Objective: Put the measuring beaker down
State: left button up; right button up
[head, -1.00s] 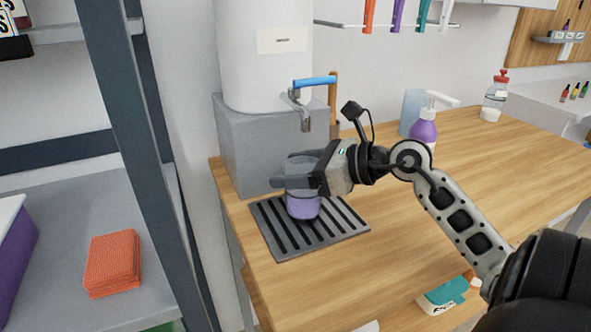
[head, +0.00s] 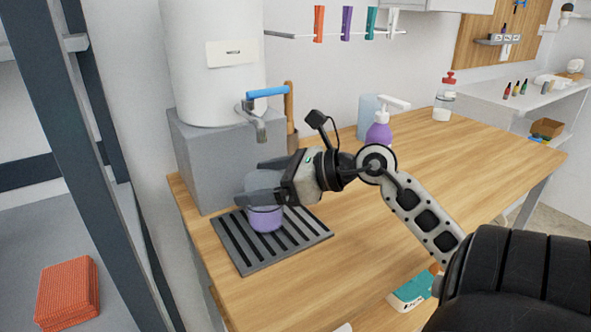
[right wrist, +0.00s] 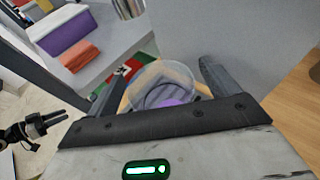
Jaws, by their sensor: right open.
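The measuring beaker (head: 265,218), clear with a purple lower part, stands upright on the slotted drip tray (head: 240,264) in the head view. My right gripper (head: 252,184) is open, with its fingers around the beaker's upper part and hiding much of it. In the right wrist view the beaker's clear round rim (right wrist: 165,70) lies between the two spread fingers; I cannot tell whether they touch it. My left gripper (right wrist: 48,122) shows small at the left of the right wrist view, too small to tell its opening.
A white tank with a blue-handled tap (head: 266,92) stands on a grey block (head: 205,165) just behind the tray. A purple pump bottle (head: 379,132) stands farther right. A shelf rack with an orange cloth stack (head: 68,293) is at left.

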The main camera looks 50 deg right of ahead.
jog(key=v, duration=1)
jog(key=shift+s+b, duration=0.25)
jog(key=shift+b, duration=0.1)
jog(key=shift+d+r, duration=0.1)
jog(key=shift+d, duration=0.05)
